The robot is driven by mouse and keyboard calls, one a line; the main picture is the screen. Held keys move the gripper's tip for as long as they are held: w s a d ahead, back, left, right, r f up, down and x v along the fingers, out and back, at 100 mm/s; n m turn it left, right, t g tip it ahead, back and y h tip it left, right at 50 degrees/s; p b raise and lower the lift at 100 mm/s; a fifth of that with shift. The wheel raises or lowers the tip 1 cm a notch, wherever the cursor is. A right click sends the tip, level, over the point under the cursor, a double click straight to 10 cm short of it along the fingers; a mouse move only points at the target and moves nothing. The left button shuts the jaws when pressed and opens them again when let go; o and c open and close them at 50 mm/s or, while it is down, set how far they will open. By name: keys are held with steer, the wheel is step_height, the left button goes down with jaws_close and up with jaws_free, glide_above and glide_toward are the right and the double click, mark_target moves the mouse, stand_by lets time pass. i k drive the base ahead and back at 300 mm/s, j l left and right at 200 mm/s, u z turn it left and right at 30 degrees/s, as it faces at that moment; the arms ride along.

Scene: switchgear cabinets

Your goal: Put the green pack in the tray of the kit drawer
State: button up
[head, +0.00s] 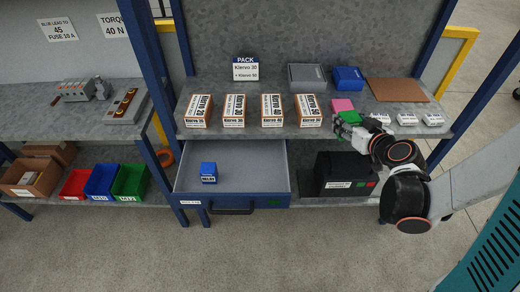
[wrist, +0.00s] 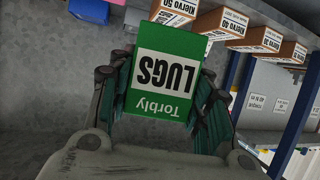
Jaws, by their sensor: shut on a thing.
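The green pack (wrist: 165,72), labelled "Torbly LUGS", sits between the fingers of my gripper (wrist: 160,90) in the wrist view. My gripper is shut on it. In the head view the green pack (head: 349,117) shows partly, at the front of the shelf's right half. My gripper (head: 347,128) covers part of it there, and I cannot tell whether the pack touches the shelf. The kit drawer (head: 252,172) stands pulled out below the shelf, left of my gripper. A blue box (head: 208,172) is inside at the left; the rest of its grey floor is bare.
Several Klervo boxes (head: 234,110) line the shelf above the drawer. A pink block (head: 342,105) is behind the green pack, and small white boxes (head: 407,119) lie to the right. A black case (head: 345,172) stands right of the drawer, below my gripper.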

mark_target(258, 173)
steer(key=j+z, duration=0.25)
steer(key=z, duration=0.15)
steer(key=j+z, duration=0.5)
steer(key=z, duration=0.25)
steer(key=j+z, duration=0.2)
steer(key=z, duration=0.15)
steer(key=k+j+z, duration=0.25)
steer(key=k+j, duration=0.15)
steer(key=j, duration=0.35)
steer(key=k+j+z, duration=0.2)
steer(key=k+j, duration=0.25)
steer(key=j, duration=0.2)
steer(key=k+j+z, duration=0.25)
steer(key=k+j, duration=1)
steer(key=j, duration=0.2)
